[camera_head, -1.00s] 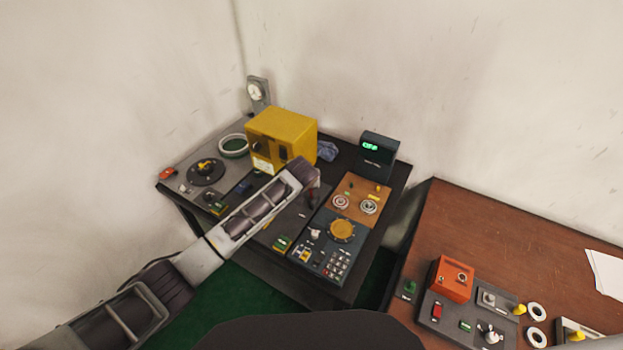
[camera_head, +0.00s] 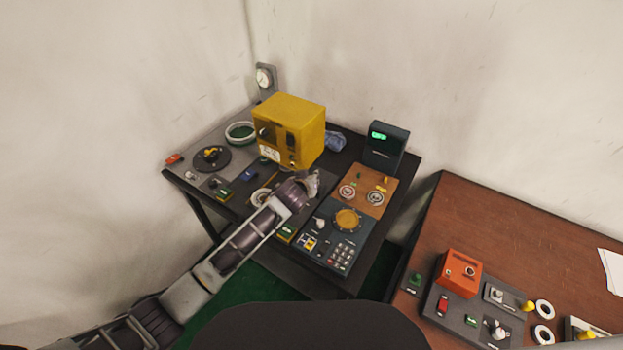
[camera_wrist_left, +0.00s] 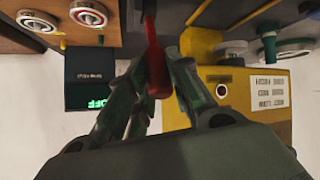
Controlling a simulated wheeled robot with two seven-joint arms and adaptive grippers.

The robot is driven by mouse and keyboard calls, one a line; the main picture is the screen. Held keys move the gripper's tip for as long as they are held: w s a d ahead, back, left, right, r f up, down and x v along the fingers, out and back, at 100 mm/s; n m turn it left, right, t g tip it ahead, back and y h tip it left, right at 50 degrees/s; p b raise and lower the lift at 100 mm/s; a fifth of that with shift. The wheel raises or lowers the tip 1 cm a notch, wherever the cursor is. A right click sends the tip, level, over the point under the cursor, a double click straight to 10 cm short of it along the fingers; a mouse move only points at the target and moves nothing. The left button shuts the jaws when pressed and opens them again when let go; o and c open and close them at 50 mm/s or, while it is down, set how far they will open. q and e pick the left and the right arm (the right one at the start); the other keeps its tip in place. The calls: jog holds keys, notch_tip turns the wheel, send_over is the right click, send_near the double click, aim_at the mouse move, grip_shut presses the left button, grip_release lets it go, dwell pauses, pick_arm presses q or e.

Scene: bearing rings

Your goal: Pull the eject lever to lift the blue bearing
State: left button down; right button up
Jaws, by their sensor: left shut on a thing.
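My left gripper (camera_head: 312,183) is over the dark table, in front of the yellow box and left of the orange-brown panel. In the left wrist view my left gripper (camera_wrist_left: 156,82) is shut on a red lever handle (camera_wrist_left: 158,68), with a finger on each side. The handle's red stem runs up between the fingers. In the head view the lever is hidden by the gripper. A pale ring (camera_head: 261,198) lies partly behind my left arm. I cannot make out a bearing that is clearly blue. My right gripper is not in view.
The yellow box (camera_head: 290,130) stands close behind the gripper. A dark display unit (camera_head: 385,146) stands at the back right; its green text reads OFF in the wrist view. The orange-brown panel (camera_head: 362,183) carries two rings. A brown table (camera_head: 500,230) is at the right.

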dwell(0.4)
pick_arm(q)
jog(key=c, duration=1.6)
grip_release()
jog(key=shift+o, duration=0.2)
jog(key=shift+s, duration=0.2)
jog(key=v, duration=1.1)
jog(key=shift+s+a+r, duration=0.2)
jog(key=shift+s, duration=0.05)
